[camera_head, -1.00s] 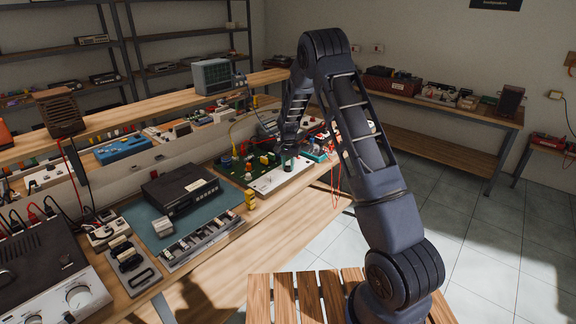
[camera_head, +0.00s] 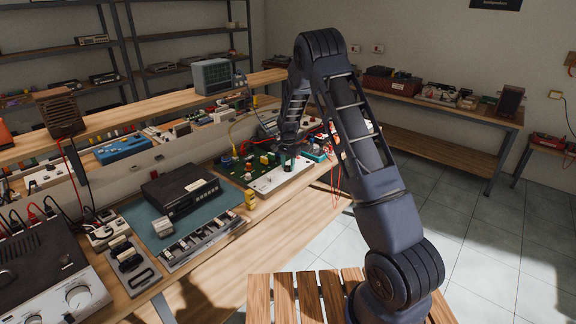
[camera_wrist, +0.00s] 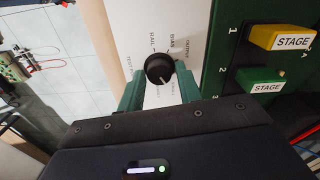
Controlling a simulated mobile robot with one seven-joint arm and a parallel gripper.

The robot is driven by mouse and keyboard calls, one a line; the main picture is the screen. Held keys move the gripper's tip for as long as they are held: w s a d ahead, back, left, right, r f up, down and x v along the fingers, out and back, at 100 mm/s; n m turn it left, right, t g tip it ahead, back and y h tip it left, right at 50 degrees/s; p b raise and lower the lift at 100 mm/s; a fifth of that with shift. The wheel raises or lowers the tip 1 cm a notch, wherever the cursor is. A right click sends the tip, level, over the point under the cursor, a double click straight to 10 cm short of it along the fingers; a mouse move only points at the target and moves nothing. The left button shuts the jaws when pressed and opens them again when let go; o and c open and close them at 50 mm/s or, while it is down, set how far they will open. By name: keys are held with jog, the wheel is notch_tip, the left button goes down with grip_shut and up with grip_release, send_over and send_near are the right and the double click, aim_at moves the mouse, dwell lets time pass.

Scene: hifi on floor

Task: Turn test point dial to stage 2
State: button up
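The test point dial (camera_wrist: 160,68) is a round black knob on a white panel (camera_wrist: 188,18), with printed words around it, among them RAIL, BIAS and OUTPUT. A pale pointer line on it points down in the wrist view; the lettering below it is too small to read. My gripper (camera_wrist: 160,77) has one green finger on each side of the knob, and both appear to touch its sides. In the head view my gripper (camera_head: 289,160) is down at the white panel (camera_head: 285,176), and the dial is hidden there.
Beside the panel is a green circuit board (camera_head: 236,170), with yellow (camera_wrist: 282,38) and green (camera_wrist: 262,80) STAGE blocks numbered in the wrist view.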

aim_at(288, 166)
jog(key=shift+o, duration=1.1)
notch_tip(288, 166, up, 11)
jog(key=s+d+r+n+t+y, duration=0.1)
jog(key=s+d+r+n, duration=0.1)
jog(key=s+d+r, duration=0.7)
jog(key=s+d+r+n+t, duration=0.1)
jog(key=s+d+r, duration=0.3)
jog(key=s+r, duration=0.75)
jog(key=s+d+n+t, duration=0.1)
jog(key=s+d, duration=0.1)
jog(key=s, duration=0.7)
jog(key=s+d+r+n, duration=0.1)
jog(key=s+d, duration=0.1)
jog(key=s, duration=0.7)
jog(key=s+d+r+n+t+h, duration=0.1)
jog(key=s+d+n, duration=0.1)
jog(key=s, duration=0.8)
jog(key=shift+d+t, duration=0.3)
jog(key=shift+d, duration=0.25)
